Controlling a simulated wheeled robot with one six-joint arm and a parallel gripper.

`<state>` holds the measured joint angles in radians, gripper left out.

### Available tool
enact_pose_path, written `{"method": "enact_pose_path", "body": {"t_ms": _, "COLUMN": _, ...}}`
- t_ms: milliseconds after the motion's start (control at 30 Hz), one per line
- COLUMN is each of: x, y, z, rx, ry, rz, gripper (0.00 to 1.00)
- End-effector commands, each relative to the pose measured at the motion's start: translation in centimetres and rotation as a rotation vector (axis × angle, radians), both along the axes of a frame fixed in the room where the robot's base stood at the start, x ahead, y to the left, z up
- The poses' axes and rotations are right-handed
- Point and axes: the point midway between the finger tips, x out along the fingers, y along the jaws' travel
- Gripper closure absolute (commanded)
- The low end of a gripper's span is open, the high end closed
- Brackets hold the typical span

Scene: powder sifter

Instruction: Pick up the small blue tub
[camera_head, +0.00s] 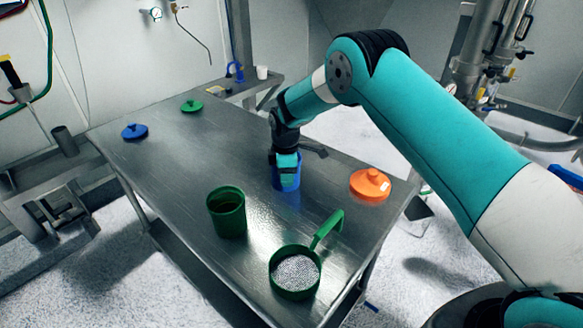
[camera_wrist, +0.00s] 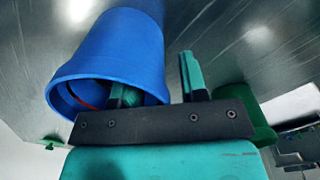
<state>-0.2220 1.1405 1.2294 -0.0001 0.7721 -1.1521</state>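The small blue tub (camera_head: 288,183) stands on the steel table, near the middle of its right side, partly hidden behind my gripper (camera_head: 286,160). In the wrist view, the blue tub (camera_wrist: 115,45) fills the upper left, its open mouth facing the camera. There my gripper (camera_wrist: 157,80) straddles the tub's wall: one finger reaches into the mouth and the other is outside, to the right. The fingers are apart, and a gap shows between the outer finger and the wall. A bit of red shows inside the mouth.
On the table (camera_head: 165,165) are a green tub (camera_head: 227,215), a green-handled sieve (camera_head: 296,275), an orange lid (camera_head: 370,186), a blue lid (camera_head: 134,132) and a green lid (camera_head: 192,106). The table's left and middle are mostly clear.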

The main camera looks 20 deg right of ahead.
Motion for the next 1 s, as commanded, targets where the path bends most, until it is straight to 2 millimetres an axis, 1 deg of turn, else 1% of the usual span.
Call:
{"method": "enact_pose_path", "body": {"t_ms": 200, "x": 0.0, "y": 0.0, "z": -0.1, "rx": 0.0, "ry": -0.001, "rz": 0.0, "gripper": 0.6}}
{"method": "enact_pose_path", "body": {"t_ms": 367, "x": 0.0, "y": 0.0, "z": -0.1, "rx": 0.0, "ry": -0.001, "rz": 0.0, "gripper": 0.97}}
{"method": "enact_pose_path", "body": {"t_ms": 400, "x": 0.0, "y": 0.0, "z": -0.1, "rx": 0.0, "ry": 0.0, "rz": 0.0, "gripper": 1.0}}
{"method": "enact_pose_path", "body": {"t_ms": 833, "x": -0.1, "y": 0.1, "z": -0.1, "rx": 0.0, "ry": 0.004, "rz": 0.002, "gripper": 1.0}}
{"method": "enact_pose_path", "body": {"t_ms": 933, "x": -0.1, "y": 0.1, "z": 0.3, "rx": 0.001, "ry": 0.003, "rz": 0.002, "gripper": 1.0}}
{"method": "enact_pose_path", "body": {"t_ms": 1000, "x": 0.0, "y": 0.1, "z": 1.1, "rx": 0.0, "ry": 0.001, "rz": 0.002, "gripper": 1.0}}
